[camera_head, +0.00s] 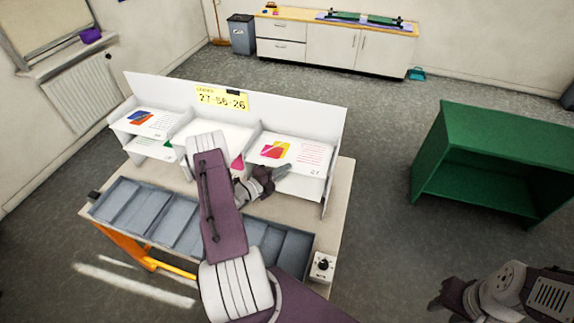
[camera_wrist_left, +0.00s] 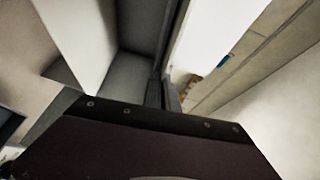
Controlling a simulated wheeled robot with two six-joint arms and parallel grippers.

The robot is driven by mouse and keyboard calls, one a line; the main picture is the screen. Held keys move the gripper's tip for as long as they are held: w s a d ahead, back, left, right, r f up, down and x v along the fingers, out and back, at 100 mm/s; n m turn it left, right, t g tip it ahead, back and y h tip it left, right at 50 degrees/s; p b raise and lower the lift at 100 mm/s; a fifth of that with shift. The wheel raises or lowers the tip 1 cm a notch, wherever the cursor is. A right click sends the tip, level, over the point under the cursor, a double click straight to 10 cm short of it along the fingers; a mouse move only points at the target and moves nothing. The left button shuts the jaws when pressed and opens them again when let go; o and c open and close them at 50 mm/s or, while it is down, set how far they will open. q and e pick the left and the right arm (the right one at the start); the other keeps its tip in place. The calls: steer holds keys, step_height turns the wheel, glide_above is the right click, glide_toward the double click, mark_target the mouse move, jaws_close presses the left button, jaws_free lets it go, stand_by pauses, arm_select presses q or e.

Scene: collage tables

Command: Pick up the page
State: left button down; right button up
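Printed pages lie in the white sorting rack on the table. The left page (camera_head: 150,122) has blue and orange shapes. The right page (camera_head: 303,154) has a yellow and magenta print and lines of text. A middle page (camera_head: 228,136) is mostly hidden behind my left arm. My left gripper (camera_head: 284,171) is at the front of the right compartment, close to the right page. Contact and finger opening are unclear, and the left wrist view is filled by near shelf walls. My right gripper (camera_head: 440,298) is low at the right, away from the table, its fingers unclear.
A yellow sign (camera_head: 222,98) reading 27-56-26 is on the rack's back panel. A grey divided tray (camera_head: 125,203) runs along the table front, with a dial box (camera_head: 322,266) at its right. A green shelf (camera_head: 490,150) stands at right, with open floor between.

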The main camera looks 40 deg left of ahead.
arm_select(q)
step_height(320, 180, up, 4)
steer(key=shift+f+b, duration=0.1)
steer(key=shift+b, duration=0.5)
steer(key=s+d+r, duration=0.6)
steer(key=s+d, duration=0.2)
steer(key=shift+s+r, duration=0.3)
steer(key=shift+r, duration=0.1)
